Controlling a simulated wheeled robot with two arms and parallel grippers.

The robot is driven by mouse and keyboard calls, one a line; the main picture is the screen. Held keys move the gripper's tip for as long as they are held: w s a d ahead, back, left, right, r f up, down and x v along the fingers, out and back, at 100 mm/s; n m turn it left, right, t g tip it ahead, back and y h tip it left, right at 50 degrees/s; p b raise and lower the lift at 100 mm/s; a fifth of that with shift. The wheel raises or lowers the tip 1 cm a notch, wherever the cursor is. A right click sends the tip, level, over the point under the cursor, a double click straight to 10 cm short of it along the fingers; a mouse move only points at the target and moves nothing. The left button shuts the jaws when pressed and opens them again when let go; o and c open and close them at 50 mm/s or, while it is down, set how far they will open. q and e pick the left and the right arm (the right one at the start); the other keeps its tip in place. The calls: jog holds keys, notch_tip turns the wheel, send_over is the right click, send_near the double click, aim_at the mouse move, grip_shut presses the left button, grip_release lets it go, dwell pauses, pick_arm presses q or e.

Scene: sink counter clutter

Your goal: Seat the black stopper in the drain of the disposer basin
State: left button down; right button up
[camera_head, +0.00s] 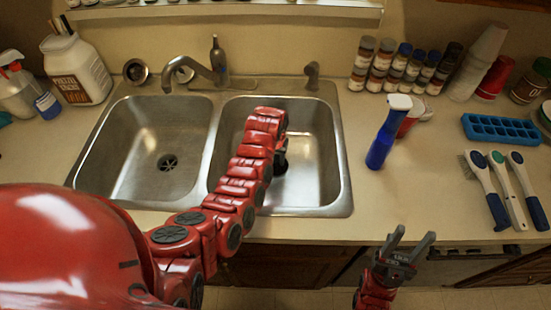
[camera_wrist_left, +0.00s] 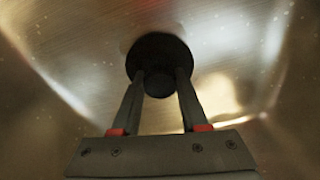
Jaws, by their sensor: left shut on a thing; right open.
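My left arm reaches over the right sink basin (camera_head: 318,165). My left gripper (camera_head: 281,158) is low inside that basin, mostly hidden behind the arm in the head view. In the left wrist view, its fingers (camera_wrist_left: 160,88) are shut on the knob of the round black stopper (camera_wrist_left: 160,50). The stopper's disc lies beyond the fingertips against the metal basin. The right basin's drain is hidden, so I cannot tell whether the stopper is seated. My right gripper (camera_head: 408,243) is open and empty, in front of the counter edge.
The left basin (camera_head: 140,130) is empty, with its dark drain (camera_head: 168,162) visible. A faucet (camera_head: 205,70) stands behind.

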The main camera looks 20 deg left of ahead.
pick_arm(q)
jog(key=shift+f, duration=0.3)
jog(key=shift+c, duration=1.7)
grip_release()
jog(key=shift+r, duration=0.2)
jog(key=shift+r+b, duration=0.25)
jog(key=shift+b, duration=0.05)
jog(key=r, duration=0.6)
jog(key=shift+s+r+b, duration=0.3)
jog(key=shift+s+r, duration=0.05)
jog(key=shift+s, duration=0.05)
notch_tip(320, 180, up, 10)
jog(key=s+p, duration=0.1)
jog(key=p, duration=0.5)
jog(key=shift+s+f+p, duration=0.15)
jog(key=shift+p, duration=0.2)
jog(key=shift+d, duration=0.1)
